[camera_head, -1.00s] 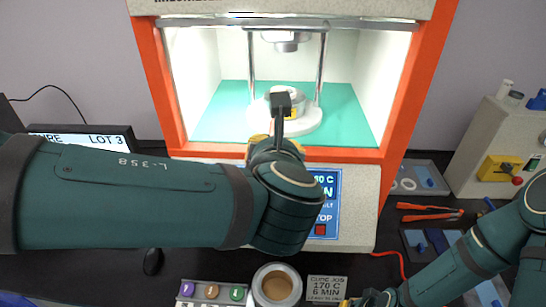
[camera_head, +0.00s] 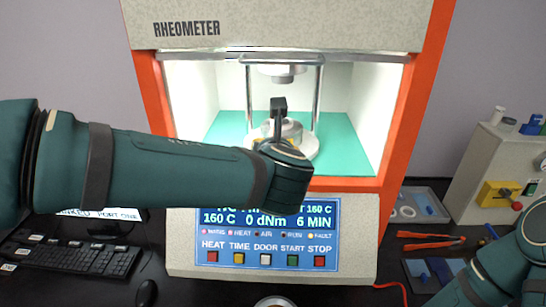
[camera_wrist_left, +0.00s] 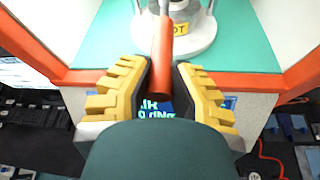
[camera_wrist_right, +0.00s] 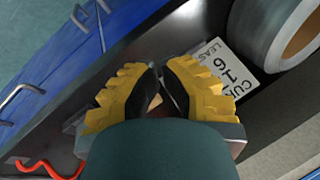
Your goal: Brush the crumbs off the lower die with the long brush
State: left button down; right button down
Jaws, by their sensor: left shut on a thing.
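My left gripper (camera_wrist_left: 163,85) is shut on the orange-red handle of the long brush (camera_wrist_left: 161,55). The brush points into the open rheometer chamber. In the head view its dark head (camera_head: 278,104) overlaps the lower die (camera_head: 291,131), a round metal piece on a white base between two posts. I cannot tell whether the bristles touch the die. The die's base also shows in the left wrist view (camera_wrist_left: 190,40), with a yellow label in front. Crumbs are too small to make out. My right gripper (camera_wrist_right: 163,72) looks shut, fingertips nearly together, low over the bench.
The orange chamber frame (camera_head: 395,130) edges the opening, and the upper die (camera_head: 282,72) hangs above. The control panel (camera_head: 268,235) is below my left arm. At right are red-handled pliers (camera_head: 430,240), trays and a beige box (camera_head: 500,170).

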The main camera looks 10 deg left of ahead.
pick_arm(q)
jog(key=shift+w+a, duration=0.2)
jog(key=shift+w, duration=0.6)
jog(key=shift+w+f, duration=0.2)
jog(key=shift+f, duration=0.05)
pick_arm(e)
jog(key=shift+f, duration=0.3)
pick_arm(q)
jog(key=shift+f+b, duration=0.7)
jog(key=shift+b, duration=0.2)
pick_arm(e)
jog(key=shift+f, duration=0.75)
pick_arm(q)
jog(key=shift+f, duration=0.25)
pick_arm(e)
jog(key=shift+f, duration=0.2)
